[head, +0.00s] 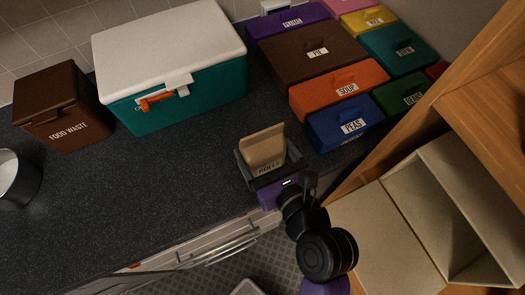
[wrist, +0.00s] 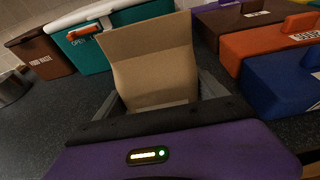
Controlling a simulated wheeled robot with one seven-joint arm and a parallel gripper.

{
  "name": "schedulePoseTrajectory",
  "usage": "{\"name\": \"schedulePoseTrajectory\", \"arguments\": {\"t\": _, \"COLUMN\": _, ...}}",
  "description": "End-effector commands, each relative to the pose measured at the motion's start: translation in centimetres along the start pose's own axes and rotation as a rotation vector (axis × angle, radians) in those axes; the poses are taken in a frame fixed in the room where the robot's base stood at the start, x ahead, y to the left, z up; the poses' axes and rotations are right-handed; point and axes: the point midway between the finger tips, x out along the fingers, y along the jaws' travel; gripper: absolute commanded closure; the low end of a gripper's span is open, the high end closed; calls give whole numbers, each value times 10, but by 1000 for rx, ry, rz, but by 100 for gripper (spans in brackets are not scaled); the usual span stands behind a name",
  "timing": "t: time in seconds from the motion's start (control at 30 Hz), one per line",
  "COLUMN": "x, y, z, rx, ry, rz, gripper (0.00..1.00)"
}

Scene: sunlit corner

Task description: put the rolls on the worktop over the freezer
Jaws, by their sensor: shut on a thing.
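The rolls are a tan packet (head: 264,152) with a dark label reading ROLLS in the head view. It stands near the front edge of the dark speckled worktop (head: 120,190). My gripper (head: 262,158) is shut on the packet, with a grey finger on each side. In the wrist view the packet (wrist: 152,68) rises between the fingers, its upper flap leaning to the left. I cannot tell whether its base touches the worktop. The freezer's identity is not clear; a unit front with a metal handle (head: 225,245) shows below the worktop edge.
A teal cool box (head: 190,105) with a white lid and a brown food waste bin (head: 60,110) stand behind left. Several labelled coloured boxes, including blue PEAS (head: 345,125), stand right. A metal pot (head: 15,178) is far left. Wooden shelving (head: 430,130) rises right. The left-middle worktop is clear.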

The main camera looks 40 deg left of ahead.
Motion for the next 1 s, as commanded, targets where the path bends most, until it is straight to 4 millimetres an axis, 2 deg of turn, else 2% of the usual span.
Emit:
{"name": "schedulePoseTrajectory", "arguments": {"t": 0.03, "x": 3, "y": 1, "z": -8, "rx": 0, "ry": 1, "rz": 3, "gripper": 70}}
{"name": "schedulePoseTrajectory", "arguments": {"t": 0.13, "x": 5, "y": 0, "z": -16, "rx": 0, "ry": 0, "rz": 1, "gripper": 70}}
{"name": "schedulePoseTrajectory", "arguments": {"t": 0.7, "x": 8, "y": 0, "z": -24, "rx": 0, "ry": -1, "rz": 0, "gripper": 70}}
{"name": "schedulePoseTrajectory", "arguments": {"t": 0.73, "x": 8, "y": 0, "z": -24, "rx": -1, "ry": 0, "rz": 0, "gripper": 15}}
{"name": "schedulePoseTrajectory", "arguments": {"t": 0.8, "x": 7, "y": 0, "z": -24, "rx": -1, "ry": 0, "rz": 0, "gripper": 1}}
{"name": "schedulePoseTrajectory", "arguments": {"t": 1.0, "x": 7, "y": 0, "z": -24, "rx": -1, "ry": 0, "rz": 0, "gripper": 0}}
